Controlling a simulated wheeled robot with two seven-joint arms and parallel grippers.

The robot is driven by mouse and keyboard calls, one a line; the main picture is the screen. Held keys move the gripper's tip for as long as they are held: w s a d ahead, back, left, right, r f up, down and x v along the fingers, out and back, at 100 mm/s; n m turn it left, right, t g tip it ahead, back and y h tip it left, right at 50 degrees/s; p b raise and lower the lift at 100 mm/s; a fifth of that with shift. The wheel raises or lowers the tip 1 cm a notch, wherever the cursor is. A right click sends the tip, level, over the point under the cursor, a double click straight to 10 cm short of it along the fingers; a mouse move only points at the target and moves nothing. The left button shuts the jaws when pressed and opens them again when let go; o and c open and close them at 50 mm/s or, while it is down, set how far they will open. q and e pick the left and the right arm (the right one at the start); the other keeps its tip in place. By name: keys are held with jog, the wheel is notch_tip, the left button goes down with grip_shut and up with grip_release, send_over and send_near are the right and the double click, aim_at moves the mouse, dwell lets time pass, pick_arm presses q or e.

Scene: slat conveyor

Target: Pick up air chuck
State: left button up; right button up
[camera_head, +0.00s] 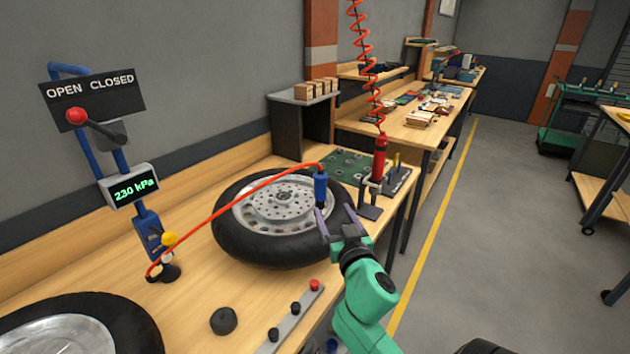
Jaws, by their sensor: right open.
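The air chuck (320,188) is a blue cylinder with a dark lower end, upright at the right side of the wheel. A red hose (235,192) runs from its top to the gauge stand. The wheel (262,250), a black tire with a silver rim, lies flat on the wooden bench. My right gripper (334,209) comes in from the lower right and is open, with its purple fingers apart at the chuck's lower end. I cannot tell whether a finger touches the chuck. My left gripper is out of view.
The gauge stand (148,232) reads 230 kPa, under an OPEN CLOSED sign (92,91) with a red-knobbed lever. A second tire (130,318) lies at the lower left. A black puck (224,320) and button strip (294,317) are in front. A red tool (379,158) hangs on a coiled hose.

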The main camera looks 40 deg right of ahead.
aim_at(322, 186)
jog(key=w, duration=0.1)
jog(key=w+d+r+p, duration=0.1)
jog(key=w, duration=0.1)
jog(key=w+d+p, duration=0.1)
jog(key=shift+w+d+r, duration=0.15)
jog(key=shift+w+r, duration=0.05)
jog(key=shift+w, duration=0.1)
jog(key=p+x, duration=0.2)
jog(key=x, duration=0.4)
jog(key=shift+w, duration=0.3)
jog(key=shift+w+d+f, duration=0.15)
jog(key=shift+w, duration=0.15)
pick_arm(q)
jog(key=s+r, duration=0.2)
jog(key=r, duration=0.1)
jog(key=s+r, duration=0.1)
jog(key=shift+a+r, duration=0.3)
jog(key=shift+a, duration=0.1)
pick_arm(e)
grip_shut()
